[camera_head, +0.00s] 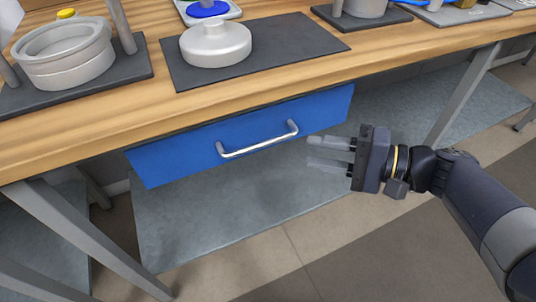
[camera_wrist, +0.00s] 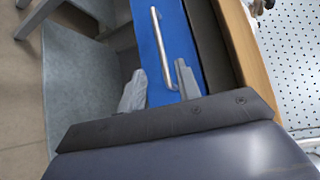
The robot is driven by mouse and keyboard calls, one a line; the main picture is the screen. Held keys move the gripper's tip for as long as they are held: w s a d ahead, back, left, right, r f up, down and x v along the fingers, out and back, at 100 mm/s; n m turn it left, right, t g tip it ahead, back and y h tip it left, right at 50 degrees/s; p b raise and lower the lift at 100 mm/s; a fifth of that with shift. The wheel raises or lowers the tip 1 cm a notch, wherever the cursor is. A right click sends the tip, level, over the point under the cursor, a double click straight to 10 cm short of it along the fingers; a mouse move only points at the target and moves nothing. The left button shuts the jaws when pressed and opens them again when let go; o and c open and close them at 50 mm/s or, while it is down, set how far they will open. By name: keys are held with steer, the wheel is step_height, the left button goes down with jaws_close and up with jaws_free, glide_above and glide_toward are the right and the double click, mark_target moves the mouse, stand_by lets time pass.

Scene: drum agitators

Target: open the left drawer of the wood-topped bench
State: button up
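A blue drawer (camera_head: 180,157) hangs under the wooden top of the bench (camera_head: 120,117). It has a silver bar handle (camera_head: 258,141). My gripper (camera_head: 310,152) is to the right of the handle in the head view, its fingers pointing left, apart and empty. In the wrist view the drawer front (camera_wrist: 181,42) runs down the middle with the handle (camera_wrist: 160,45) along it. The gripper's two fingers (camera_wrist: 159,86) stand on either side of the handle's near end in that picture. I cannot tell how far in front of the handle they are.
A grey lower shelf (camera_head: 215,220) spans beneath the drawer between metal legs (camera_head: 90,235). On the bench top are a dark mat (camera_head: 285,45) with a grey lidded part (camera_head: 215,45) and a metal drum (camera_head: 65,55). Floor in front is clear.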

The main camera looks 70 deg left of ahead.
mark_target(265, 141)
steer(key=b+x, duration=0.2)
steer(key=x, duration=0.9)
steer(key=shift+r, duration=0.1)
steer(key=shift+d, duration=0.1)
jaws_close()
